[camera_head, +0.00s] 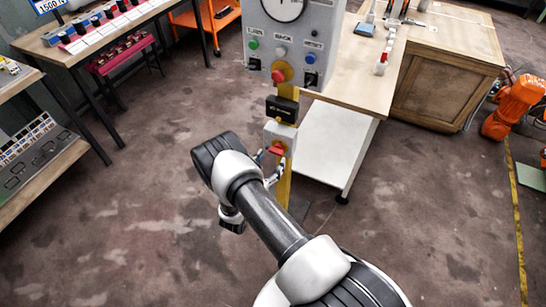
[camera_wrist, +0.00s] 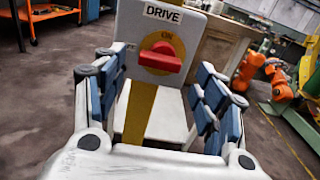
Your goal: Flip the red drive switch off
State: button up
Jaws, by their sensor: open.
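The red drive switch (camera_wrist: 160,60) is a rotary handle on a yellow disc. It lies roughly crosswise, with "ON" above it on the disc. Its grey box (camera_wrist: 189,32) has a "DRIVE" label at the top. In the head view the switch (camera_head: 277,148) sits low on the yellow post, below a black unit. My gripper (camera_wrist: 163,75) is open in the wrist view, with blue-padded fingers to the left and right of the switch. The gap between them is empty, and I see no contact with the handle. In the head view my arm partly hides the gripper.
Above the switch, a grey panel (camera_head: 289,40) carries a dial, buttons and a red knob (camera_head: 281,71). A wooden-topped bench (camera_head: 350,72) stands close on the right. A bench with small parts stands at the left. An orange robot arm (camera_head: 515,105) is far right. Open floor lies left.

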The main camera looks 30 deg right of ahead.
jog(key=v, duration=0.9)
jog(key=d+r+m+g+h, duration=0.1)
jog(key=d+r+m+g, duration=0.1)
jog(key=r+m+g, duration=0.3)
jog(key=d+r+m+g+h, duration=0.1)
jog(key=d+r+m, duration=0.1)
jog(key=r, duration=0.6)
jog(key=s+d+r+m+g+y, duration=0.2)
jog(key=s+r+m+g+y, duration=0.4)
jog(key=s+r+m, duration=0.65)
jog(key=s+a+r+m+t+y, duration=0.5)
jog(key=s+a+r+m+y, duration=0.1)
jog(key=s+a+r+y, duration=0.4)
jog(key=shift+s+a+r+t, duration=0.4)
jog(key=shift+s+a+r, duration=0.6)
jog(key=shift+s, duration=0.7)
jog(key=shift+f, duration=0.1)
jog(key=shift+c, duration=0.2)
